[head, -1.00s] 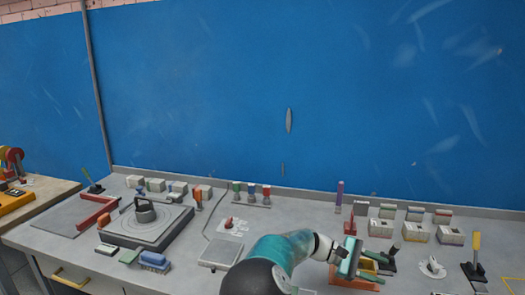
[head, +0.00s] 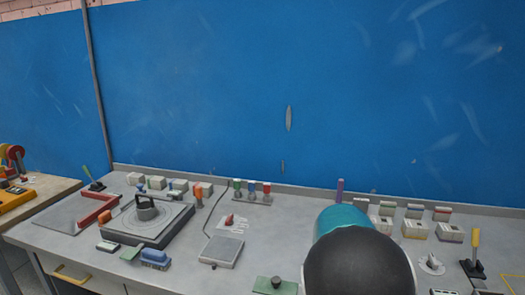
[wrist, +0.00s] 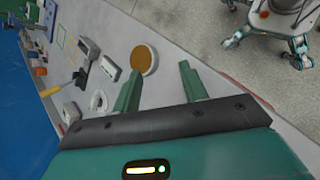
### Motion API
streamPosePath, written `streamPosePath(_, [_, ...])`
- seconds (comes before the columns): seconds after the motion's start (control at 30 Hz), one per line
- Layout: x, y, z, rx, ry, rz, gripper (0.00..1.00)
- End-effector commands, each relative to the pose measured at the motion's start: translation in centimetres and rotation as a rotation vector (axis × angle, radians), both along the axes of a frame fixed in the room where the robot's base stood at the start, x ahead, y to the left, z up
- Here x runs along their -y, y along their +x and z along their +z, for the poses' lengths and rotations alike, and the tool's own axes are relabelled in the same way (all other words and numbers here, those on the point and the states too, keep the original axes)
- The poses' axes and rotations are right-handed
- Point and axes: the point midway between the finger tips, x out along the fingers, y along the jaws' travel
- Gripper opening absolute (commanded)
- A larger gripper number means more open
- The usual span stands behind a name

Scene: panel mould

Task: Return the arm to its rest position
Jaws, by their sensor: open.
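My gripper (wrist: 160,68) shows in the wrist view as two green fingers set well apart, with nothing between them. It is open and empty. It appears above the front part of the grey bench (wrist: 105,35), with the floor beyond the bench edge. In the head view my arm (head: 355,250) is folded close at the lower right, its teal link and dark round joint filling the front. I cannot make out the gripper's fingers in that view. The arm hides part of the bench's right half.
A round brown disc with a pale rim (wrist: 142,58) is near the fingers in the wrist view. A yellow-handled tool (head: 475,245) stands at the right. A turntable-like plate (head: 145,225) and a square grey plate (head: 222,250) stand left of my arm. The blue wall (head: 250,90) rises behind.

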Motion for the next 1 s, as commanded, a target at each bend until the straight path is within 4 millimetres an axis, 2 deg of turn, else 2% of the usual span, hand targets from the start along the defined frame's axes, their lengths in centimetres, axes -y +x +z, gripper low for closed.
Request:
streamPosePath(0.27, [-3.5,-4.5,2.6,0.233,0.257,-0.090,0.43])
streamPosePath(0.5, [-7.0,-8.3,5.8,0.436,0.430,-0.151,0.43])
streamPosePath(0.8, [-11.3,-13.6,9.7,0.687,0.585,-0.209,0.43])
streamPosePath(1.0, [-13.8,-17.2,11.3,0.849,0.647,-0.242,0.43])
